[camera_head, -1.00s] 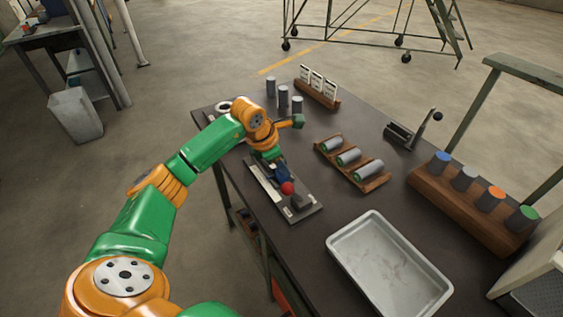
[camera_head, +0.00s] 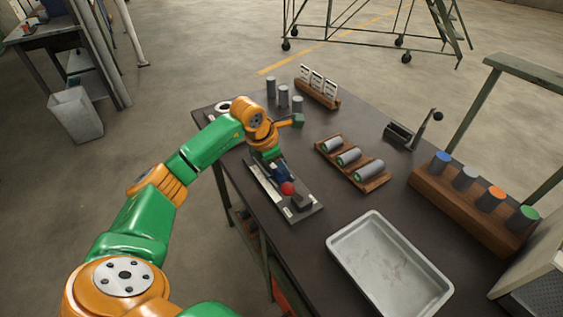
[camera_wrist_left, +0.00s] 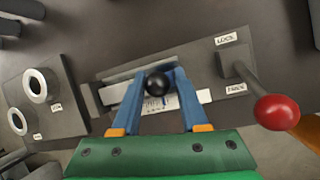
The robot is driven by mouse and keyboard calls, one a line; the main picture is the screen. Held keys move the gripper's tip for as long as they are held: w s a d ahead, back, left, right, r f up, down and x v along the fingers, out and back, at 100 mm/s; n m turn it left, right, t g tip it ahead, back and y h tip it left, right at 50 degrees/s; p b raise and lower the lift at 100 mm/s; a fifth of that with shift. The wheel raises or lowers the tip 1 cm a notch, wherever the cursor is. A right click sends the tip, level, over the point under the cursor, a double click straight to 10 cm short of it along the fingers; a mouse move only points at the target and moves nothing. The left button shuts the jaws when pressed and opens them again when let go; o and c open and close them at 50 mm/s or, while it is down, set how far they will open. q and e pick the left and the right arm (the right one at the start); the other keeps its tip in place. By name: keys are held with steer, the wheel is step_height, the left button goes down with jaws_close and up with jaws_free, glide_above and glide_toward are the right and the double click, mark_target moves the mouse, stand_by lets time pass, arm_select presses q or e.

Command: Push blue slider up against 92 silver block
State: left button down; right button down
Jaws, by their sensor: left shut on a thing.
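My left gripper (camera_head: 279,171) is low over a long metal slide fixture (camera_head: 305,214) near the table's left edge. In the left wrist view its two blue fingers (camera_wrist_left: 158,76) are shut on a black ball knob (camera_wrist_left: 157,84) above the rail. The slider body beneath is mostly hidden by the fingers, and I cannot tell its colour. A silver piece (camera_wrist_left: 113,95) lies on the rail left of the knob; no 92 can be read on it. A white scale strip (camera_wrist_left: 204,96) shows right of the fingers. My right gripper is not in view.
Two white rings (camera_wrist_left: 38,85) sit at the left. On the table, a rack of cylinders (camera_head: 374,183) and a metal tray (camera_head: 347,235) lie to the right.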

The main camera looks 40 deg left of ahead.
arm_select(q)
steer(key=shift+w+a, duration=0.2)
steer(key=shift+a, duration=0.2)
steer(key=shift+w+a+r, duration=0.1)
steer(key=shift+a, duration=0.1)
steer(key=c, duration=0.6)
jaws_free()
steer(key=shift+r, duration=0.1)
steer(key=shift+o, duration=0.3)
steer(key=shift+a, duration=0.1)
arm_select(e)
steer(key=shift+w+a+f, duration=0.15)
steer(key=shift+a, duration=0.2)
arm_select(q)
steer(key=shift+f, duration=0.2)
steer(key=b+v, duration=0.1)
steer(key=v, duration=0.6)
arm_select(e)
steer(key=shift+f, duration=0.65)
arm_select(q)
steer(key=shift+r, duration=0.1)
